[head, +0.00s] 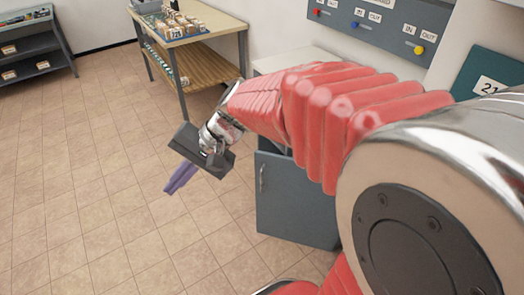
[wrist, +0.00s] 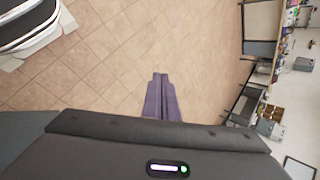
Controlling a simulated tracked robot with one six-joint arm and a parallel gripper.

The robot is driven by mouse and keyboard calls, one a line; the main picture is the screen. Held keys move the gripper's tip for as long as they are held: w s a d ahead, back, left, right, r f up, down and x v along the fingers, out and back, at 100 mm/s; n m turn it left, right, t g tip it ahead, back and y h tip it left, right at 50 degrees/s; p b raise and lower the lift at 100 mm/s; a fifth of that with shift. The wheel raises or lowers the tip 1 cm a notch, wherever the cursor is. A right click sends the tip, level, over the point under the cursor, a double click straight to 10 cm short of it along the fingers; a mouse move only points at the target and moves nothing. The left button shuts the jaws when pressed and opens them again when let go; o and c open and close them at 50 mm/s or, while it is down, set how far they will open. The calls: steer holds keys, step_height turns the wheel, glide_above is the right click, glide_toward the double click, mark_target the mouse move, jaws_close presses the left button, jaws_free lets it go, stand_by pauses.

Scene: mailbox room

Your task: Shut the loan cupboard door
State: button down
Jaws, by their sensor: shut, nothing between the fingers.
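The loan cupboard door (head: 295,208) is a blue-grey panel with a pale upright handle (head: 262,179) near its left edge. It appears to stand open, with a dark gap above its top edge. My red-sleeved arm covers its upper right and most of the cupboard, so the hinge side and opening angle are unclear. My gripper (head: 180,179) has purple fingers, shut and empty. It hangs over the floor to the left of the door, apart from it in the picture. In the wrist view the closed fingers (wrist: 160,93) point over bare tiles; I cannot make out the door there.
A wooden table (head: 200,35) with small boxes and a lower shelf stands behind. A dark shelf unit (head: 30,50) is at the far left. A grey panel with coloured buttons (head: 370,25) is on the wall. Tiled floor (head: 110,200) to the left is clear.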

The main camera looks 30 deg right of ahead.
steer(key=s+d+r+n+t+h, duration=0.2)
steer(key=s+d+n+h, duration=0.5)
steer(key=s, duration=0.5)
steer(key=shift+s+d+r+t+h, duration=0.15)
steer(key=shift+d+r+t+h, duration=0.2)
steer(key=shift+d, duration=0.9)
steer(key=shift+d, duration=0.1)
